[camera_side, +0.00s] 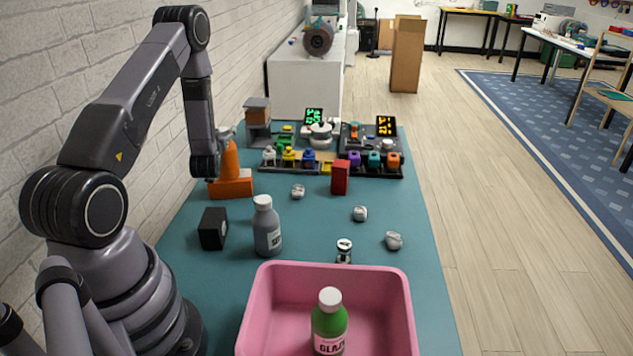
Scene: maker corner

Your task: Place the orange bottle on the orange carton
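The orange bottle (231,160) is at the left back of the teal table, beside the end of my arm. It appears upright, directly above the orange carton (231,188), and its lower end seems to meet the carton's top. I cannot tell whether it rests there or is held. The orange carton lies flat on the table. My gripper (219,150) is at the bottle's left side, mostly hidden behind my wrist and too small to read. Whether its fingers are closed on the bottle cannot be seen.
A grey bottle (267,228) and a black box (213,229) stand nearer. A pink bin (257,310) holds a green bottle (329,322). A red box (340,178), several small pale lumps and electronics racks (375,168) occupy the right and back. The wall is close on the left.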

